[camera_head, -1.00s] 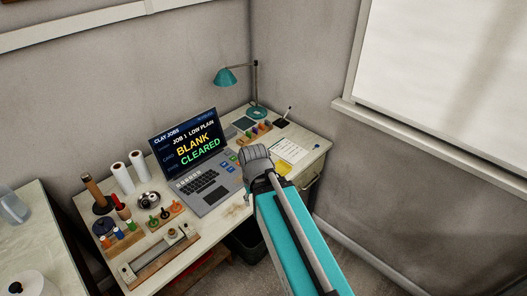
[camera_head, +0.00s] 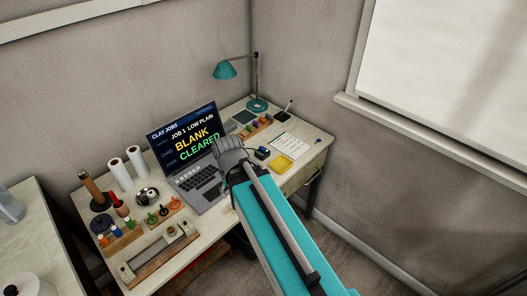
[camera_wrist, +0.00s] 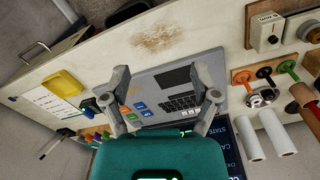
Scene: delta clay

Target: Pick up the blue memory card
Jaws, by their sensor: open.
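My gripper (camera_head: 229,152) is over the laptop's right side in the head view. In the wrist view my gripper (camera_wrist: 167,86) is open and empty, its fingers spread above the laptop (camera_wrist: 165,92). A small dark block with a blue part (camera_head: 262,153) sits on the desk right of my gripper, between the laptop and the yellow tray; I cannot tell whether the blue part is the memory card. The dark block shows left of the fingers in the wrist view (camera_wrist: 90,106), partly hidden. A wooden rack (camera_head: 256,131) with small coloured pieces stands behind it, too small to make out.
The yellow tray (camera_head: 281,163) and a written sheet (camera_head: 292,142) lie at the desk's right. A teal lamp (camera_head: 226,70) stands behind. Two white rolls (camera_head: 121,173), clay tools and a roller frame (camera_head: 158,255) fill the left. The front desk strip (camera_wrist: 160,38) is mostly clear.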

